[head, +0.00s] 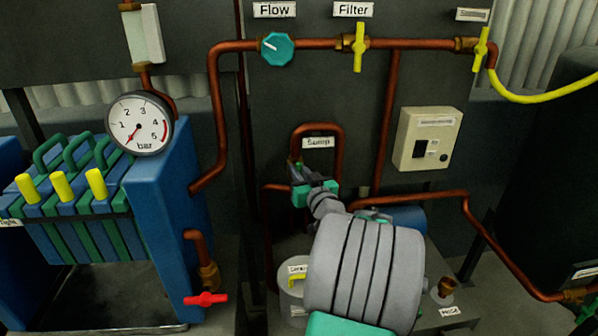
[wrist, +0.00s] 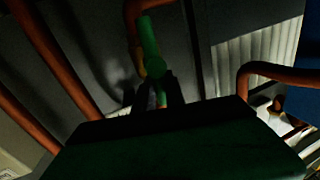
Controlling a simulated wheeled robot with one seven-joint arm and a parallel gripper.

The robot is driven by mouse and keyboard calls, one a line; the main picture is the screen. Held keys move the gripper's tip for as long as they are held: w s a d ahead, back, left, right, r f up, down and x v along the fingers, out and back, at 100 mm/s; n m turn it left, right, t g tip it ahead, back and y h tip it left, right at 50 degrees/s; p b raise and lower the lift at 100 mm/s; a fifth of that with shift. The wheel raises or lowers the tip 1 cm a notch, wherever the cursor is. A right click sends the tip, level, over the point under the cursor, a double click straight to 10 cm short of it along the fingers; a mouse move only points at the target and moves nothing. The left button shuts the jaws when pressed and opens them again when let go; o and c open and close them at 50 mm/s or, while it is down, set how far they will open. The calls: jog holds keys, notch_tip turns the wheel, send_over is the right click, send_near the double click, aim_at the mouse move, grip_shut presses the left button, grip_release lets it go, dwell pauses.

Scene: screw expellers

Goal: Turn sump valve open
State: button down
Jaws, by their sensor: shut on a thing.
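The sump valve shows in the wrist view as a green lever handle (wrist: 149,38) in front of a copper pipe. Its lower end goes down between the dark fingers of my gripper (wrist: 157,92), which are shut on it. In the head view my gripper (head: 307,178) is at the left leg of the looped copper pipe, just below the sump label (head: 318,142). There my gripper and wrist hide most of the valve. The handle's exact angle is hard to read in the dim light.
Above are a teal flow knob (head: 277,49), a yellow filter valve (head: 359,47) and another yellow valve (head: 481,49) with a yellow hose. A pressure gauge (head: 140,123) and blue filter press stand left. Copper pipes run close around my arm. A beige switch box (head: 426,138) is right.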

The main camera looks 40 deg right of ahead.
dwell(0.3)
jog(key=shift+a+f+n+b, duration=0.15)
jog(key=shift+n+b, duration=0.25)
jog(key=shift+b, duration=0.55)
jog(key=c, duration=1.4)
grip_release()
jog(key=v, duration=0.7)
jog(key=shift+s+a, duration=0.1)
jog(key=shift+s, duration=0.25)
